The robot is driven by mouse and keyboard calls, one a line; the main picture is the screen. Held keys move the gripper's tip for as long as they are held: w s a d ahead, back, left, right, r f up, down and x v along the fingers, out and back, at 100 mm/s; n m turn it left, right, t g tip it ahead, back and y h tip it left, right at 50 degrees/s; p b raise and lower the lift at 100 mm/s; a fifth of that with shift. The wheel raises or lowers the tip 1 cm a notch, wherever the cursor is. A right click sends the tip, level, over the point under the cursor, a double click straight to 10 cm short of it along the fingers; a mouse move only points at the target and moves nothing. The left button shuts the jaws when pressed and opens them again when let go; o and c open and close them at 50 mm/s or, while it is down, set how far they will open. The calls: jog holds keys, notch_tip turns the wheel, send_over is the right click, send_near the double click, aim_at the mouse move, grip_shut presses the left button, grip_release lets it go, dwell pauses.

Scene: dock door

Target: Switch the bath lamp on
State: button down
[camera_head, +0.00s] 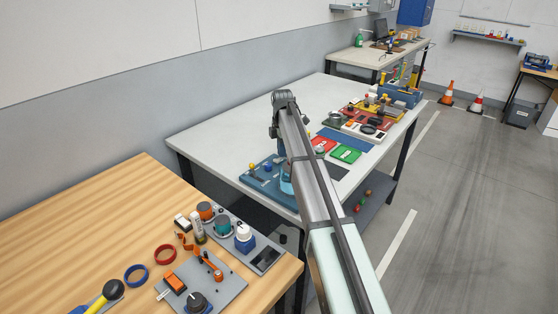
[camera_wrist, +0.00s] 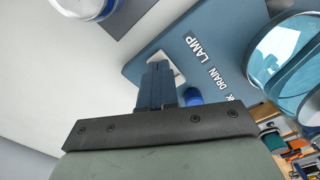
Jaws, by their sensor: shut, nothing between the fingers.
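The blue bath panel (camera_head: 262,187) lies at the near edge of the white table. In the wrist view the panel (camera_wrist: 215,45) carries the printed words LAMP (camera_wrist: 199,45) and DRAIN (camera_wrist: 222,77). A white switch plate (camera_wrist: 179,73) sits beside the word LAMP, mostly hidden behind my fingers. My gripper (camera_wrist: 157,68) is shut and empty, with its tips over this plate. I cannot tell whether they touch it, nor the switch's position. A round blue knob (camera_wrist: 194,97) is beside the fingers, near DRAIN. In the head view my arm hides the fingertips.
A clear teal-rimmed basin (camera_wrist: 280,50) stands on the panel, right of my fingers. A white and blue round object (camera_wrist: 85,5) is at the upper left. Red (camera_head: 322,145) and green (camera_head: 346,154) pads lie beyond my arm. A wooden table (camera_head: 90,220) holds other fixtures.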

notch_tip(320, 180, up, 6)
jog(key=shift+r, duration=0.2)
dwell(0.7)
jog(key=shift+d, duration=0.1)
